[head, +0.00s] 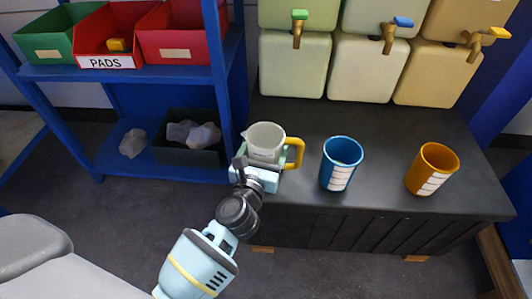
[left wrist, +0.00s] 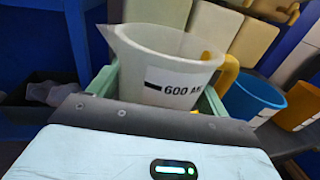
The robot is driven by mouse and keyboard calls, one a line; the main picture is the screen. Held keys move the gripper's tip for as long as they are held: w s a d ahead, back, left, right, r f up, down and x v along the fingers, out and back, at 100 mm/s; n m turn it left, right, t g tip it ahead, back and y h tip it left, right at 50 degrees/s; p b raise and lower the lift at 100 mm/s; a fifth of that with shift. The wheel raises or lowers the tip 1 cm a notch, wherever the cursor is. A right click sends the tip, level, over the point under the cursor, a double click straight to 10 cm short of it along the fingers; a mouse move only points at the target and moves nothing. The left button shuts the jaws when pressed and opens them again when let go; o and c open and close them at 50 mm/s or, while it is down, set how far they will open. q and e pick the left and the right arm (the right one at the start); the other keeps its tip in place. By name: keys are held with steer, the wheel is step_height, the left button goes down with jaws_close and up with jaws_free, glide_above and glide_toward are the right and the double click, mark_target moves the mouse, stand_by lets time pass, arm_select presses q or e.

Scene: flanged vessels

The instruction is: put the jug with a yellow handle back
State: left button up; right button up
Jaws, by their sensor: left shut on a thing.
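The jug (head: 265,139) is whitish and translucent, with a spout at the left and a yellow handle (head: 295,153) at the right. It stands upright at the left end of the dark bench. In the left wrist view the jug (left wrist: 160,62) fills the middle and carries a "600" label. My left gripper (head: 266,162) is shut on the jug, with greenish finger pads on either side of its body. Whether the jug's base touches the bench is hidden behind the gripper. My right gripper is not in view.
A blue cup (head: 340,163) and an orange cup (head: 432,168) stand to the right on the dark bench (head: 385,185). Tanks with coloured taps (head: 366,68) stand behind. A blue shelf (head: 150,73) at the left holds green and red bins (head: 178,32).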

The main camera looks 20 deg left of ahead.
arm_select(q)
steer(key=shift+w+a+f, duration=0.1)
steer(key=shift+w+a, duration=0.05)
steer(key=shift+w, duration=0.45)
steer(key=shift+w+a, duration=0.15)
steer(key=shift+w, duration=0.4)
steer(key=shift+f, duration=0.1)
step_height(320, 180, down, 3)
steer(key=shift+r+b, duration=0.1)
steer(key=shift+b, duration=1.15)
steer(key=shift+f, duration=0.25)
steer(key=shift+f+b, duration=0.15)
steer(key=shift+b, duration=0.2)
steer(key=o, duration=1)
steer(key=shift+o, duration=0.9)
